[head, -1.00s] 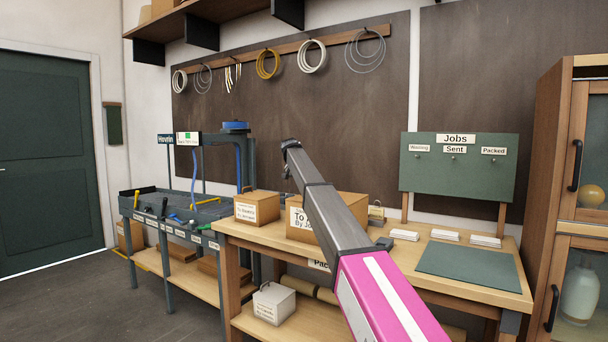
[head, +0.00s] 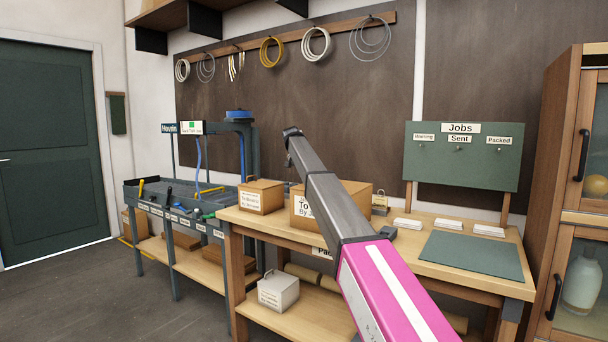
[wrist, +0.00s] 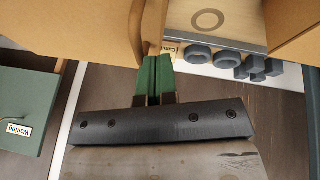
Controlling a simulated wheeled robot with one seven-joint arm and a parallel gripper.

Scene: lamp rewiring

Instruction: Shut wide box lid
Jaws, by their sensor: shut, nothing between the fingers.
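The wide cardboard box (head: 361,196) stands on the packing bench in the head view, with my arm across its front and hiding much of it. Part of its label shows at the left. I cannot tell from here how its lid stands. In the wrist view a large cardboard surface (wrist: 80,22), probably this box, fills the upper left beside the fingertips. My gripper (wrist: 152,62) is shut and empty there, its green fingers together near a cardboard edge; I cannot tell whether they touch it. In the head view my arm's tip is above the bench, left of the wide box's middle.
A smaller labelled cardboard box (head: 261,197) stands left of the wide one. A green mat (head: 470,257) and white card stacks (head: 448,226) lie to the right, before the jobs board (head: 462,160). A grey box (head: 278,291) sits on the lower shelf.

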